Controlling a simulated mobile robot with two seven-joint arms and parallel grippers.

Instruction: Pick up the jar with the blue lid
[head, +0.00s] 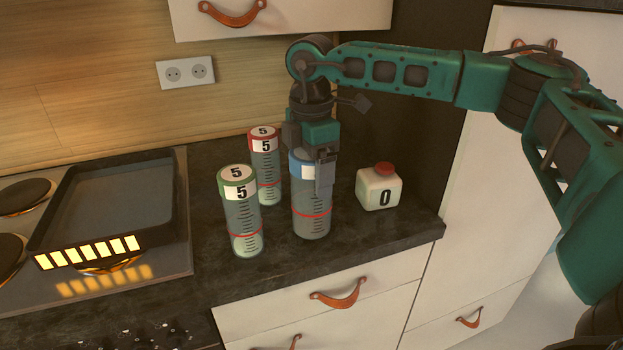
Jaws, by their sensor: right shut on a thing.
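The jar with the blue lid (311,222) stands upright on the dark countertop, a clear cylinder with tick marks and a red line low on its side. My left gripper is not in the head view.
A green-lidded jar (241,215) and a red-lidded jar (266,170), both marked 5, stand left of the blue one. A white container with a red cap (380,187), marked 0, stands right. A dark pan (110,205) sits on the stove at left. The counter's front edge is close.

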